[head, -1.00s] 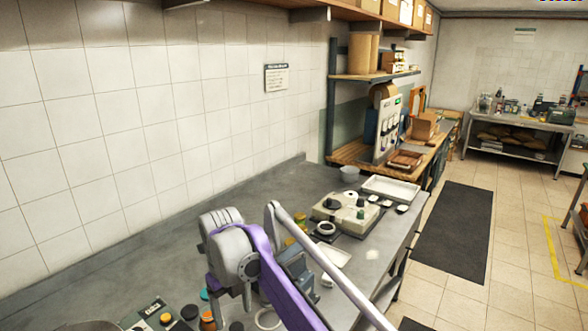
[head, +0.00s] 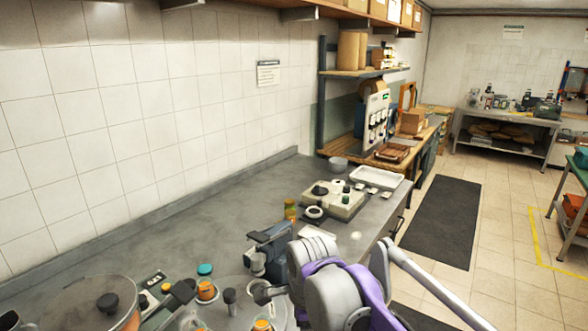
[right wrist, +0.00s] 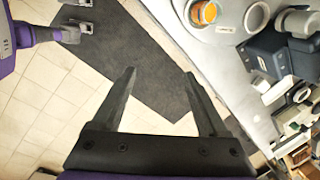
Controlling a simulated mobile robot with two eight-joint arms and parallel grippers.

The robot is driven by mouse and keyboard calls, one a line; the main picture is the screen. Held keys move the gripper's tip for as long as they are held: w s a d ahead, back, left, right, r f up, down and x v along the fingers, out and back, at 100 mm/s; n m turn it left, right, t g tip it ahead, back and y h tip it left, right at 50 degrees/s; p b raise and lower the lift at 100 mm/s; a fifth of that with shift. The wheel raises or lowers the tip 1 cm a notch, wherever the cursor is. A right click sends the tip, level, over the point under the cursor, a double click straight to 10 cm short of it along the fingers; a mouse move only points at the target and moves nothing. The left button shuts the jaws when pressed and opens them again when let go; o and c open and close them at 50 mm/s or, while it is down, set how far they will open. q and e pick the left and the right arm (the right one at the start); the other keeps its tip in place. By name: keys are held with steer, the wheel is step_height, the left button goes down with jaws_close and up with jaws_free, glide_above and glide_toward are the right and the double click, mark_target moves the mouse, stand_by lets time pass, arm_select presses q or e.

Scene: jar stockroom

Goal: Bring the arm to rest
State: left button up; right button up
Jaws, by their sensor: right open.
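My right gripper (right wrist: 160,75) is open and empty in the right wrist view. Its two dark fingers stand apart, over the tiled floor and a dark mat, clear of the bench edge. In the head view my purple and grey right arm (head: 335,290) is folded at the bottom, beside the bench's front edge. Its gripper cannot be made out there.
The grey bench (head: 190,235) holds a pot (head: 90,305), orange-lidded jars (head: 206,289), a grey-blue device (head: 270,250), a scale-like unit (head: 338,198) and a white tray (head: 377,177). The floor mat (head: 445,220) is clear.

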steer(key=s+d+f+n+t, duration=0.2)
steer(key=s+d+f+n, duration=0.4)
steer(key=s+d+n, duration=0.2)
steer(key=s+d+f+n+t, duration=0.1)
steer(key=s+d+f+n, duration=0.5)
steer(key=s+d+n, duration=0.2)
steer(key=shift+s+d+f+n+t+h, duration=0.15)
steer(key=shift+s+f+n+t+h, duration=0.2)
steer(key=shift+s, duration=0.6)
